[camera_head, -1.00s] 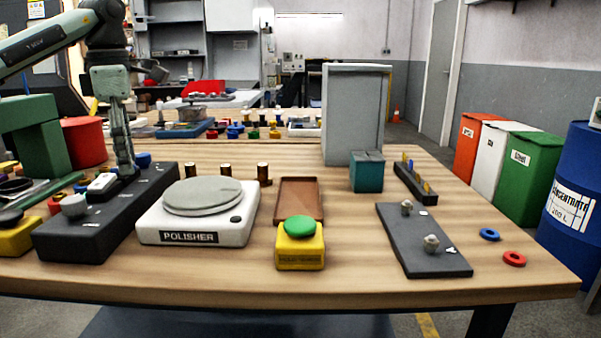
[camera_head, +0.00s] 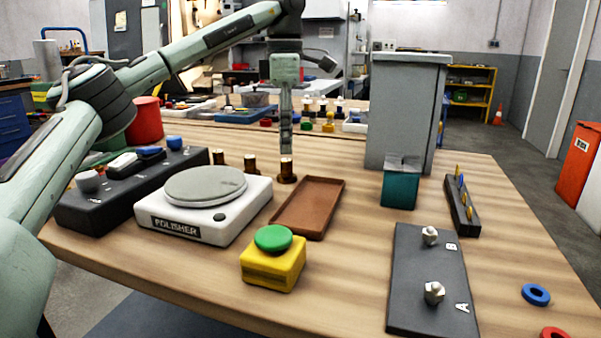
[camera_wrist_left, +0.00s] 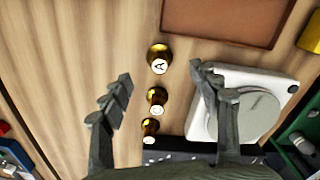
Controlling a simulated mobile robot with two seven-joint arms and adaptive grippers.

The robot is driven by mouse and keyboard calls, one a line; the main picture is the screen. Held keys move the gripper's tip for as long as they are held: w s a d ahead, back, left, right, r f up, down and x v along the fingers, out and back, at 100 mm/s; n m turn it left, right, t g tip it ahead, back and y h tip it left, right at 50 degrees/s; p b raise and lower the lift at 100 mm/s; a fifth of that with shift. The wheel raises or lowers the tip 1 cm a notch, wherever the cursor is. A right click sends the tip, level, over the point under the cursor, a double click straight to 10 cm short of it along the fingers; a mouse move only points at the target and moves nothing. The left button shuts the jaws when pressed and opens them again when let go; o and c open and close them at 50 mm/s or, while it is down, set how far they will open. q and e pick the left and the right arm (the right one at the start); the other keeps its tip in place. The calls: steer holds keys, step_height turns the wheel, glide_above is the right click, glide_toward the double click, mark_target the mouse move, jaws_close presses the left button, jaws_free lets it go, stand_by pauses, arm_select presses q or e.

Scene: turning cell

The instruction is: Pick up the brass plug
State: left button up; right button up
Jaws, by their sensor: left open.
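Three small dark-and-brass plugs stand in a row behind the polisher in the head view. The rightmost brass plug (camera_head: 287,169) is directly below my left gripper (camera_head: 286,148), which points straight down. In the left wrist view that plug (camera_wrist_left: 158,60), with an "A" on its top, is nearest the tips of the open left gripper (camera_wrist_left: 160,82). The plug with a "C" (camera_wrist_left: 157,98) and a third plug (camera_wrist_left: 150,127) lie farther back between the fingers. The jaws are apart and hold nothing. My right gripper is not in view.
A yellow box with a green button (camera_head: 272,266) stands in front. A tall grey box (camera_head: 402,115) and a teal block (camera_head: 399,190) stand to the right.

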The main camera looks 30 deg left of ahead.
mark_target(286, 160)
arm_select(q)
step_height(286, 160, down, 7)
steer(key=shift+a+r, duration=0.1)
steer(key=shift+r, duration=0.1)
steer(key=c, duration=1.2)
